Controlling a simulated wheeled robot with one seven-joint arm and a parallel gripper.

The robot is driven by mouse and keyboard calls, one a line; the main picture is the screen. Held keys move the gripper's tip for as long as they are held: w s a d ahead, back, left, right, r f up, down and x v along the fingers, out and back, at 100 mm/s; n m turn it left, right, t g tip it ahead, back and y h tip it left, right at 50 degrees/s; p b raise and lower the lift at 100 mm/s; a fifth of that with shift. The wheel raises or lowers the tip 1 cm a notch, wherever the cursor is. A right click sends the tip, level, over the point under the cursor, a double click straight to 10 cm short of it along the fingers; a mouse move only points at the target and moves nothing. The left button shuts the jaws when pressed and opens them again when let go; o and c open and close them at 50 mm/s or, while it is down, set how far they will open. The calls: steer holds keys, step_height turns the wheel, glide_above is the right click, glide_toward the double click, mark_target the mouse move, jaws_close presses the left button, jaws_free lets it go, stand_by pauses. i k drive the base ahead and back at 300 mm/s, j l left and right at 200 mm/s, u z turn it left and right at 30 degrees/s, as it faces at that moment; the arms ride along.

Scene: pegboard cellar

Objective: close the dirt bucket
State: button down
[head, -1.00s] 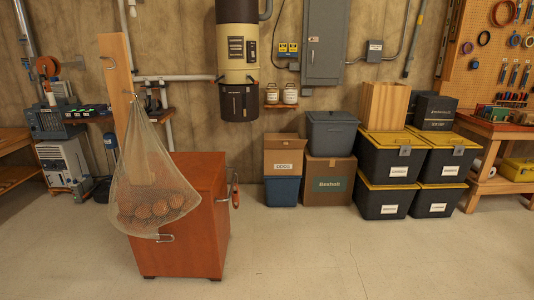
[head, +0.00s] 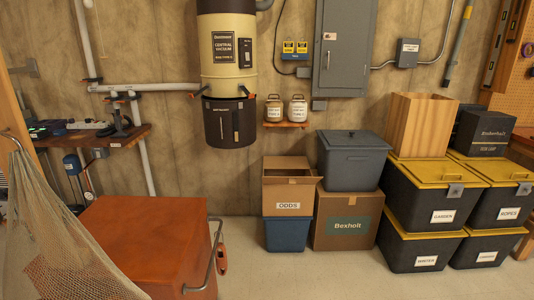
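The central vacuum (head: 227,60) hangs on the back wall, a cream cylinder with a dark label panel. Its dark lower bucket (head: 229,122) is the dirt bucket, with a handle-like bar and a narrow light strip on its front. Orange-tipped latches (head: 254,89) stick out at both sides of the seam between body and bucket. The bucket sits directly under the body; I cannot tell whether the latches are fastened. My gripper is not in view.
An orange-red cabinet (head: 145,240) with a side handle and a net (head: 60,240) stand close at the front left. Cardboard boxes (head: 348,217), a grey tote (head: 353,160) and black yellow-lidded crates (head: 433,203) line the wall at right. Floor (head: 330,280) shows in front of the boxes.

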mark_target(229, 123)
steer(key=i, duration=1.9)
steer(key=i+l, duration=0.1)
steer(key=i, duration=1.75)
steer(key=i+j+u, duration=0.05)
steer(key=j, duration=0.05)
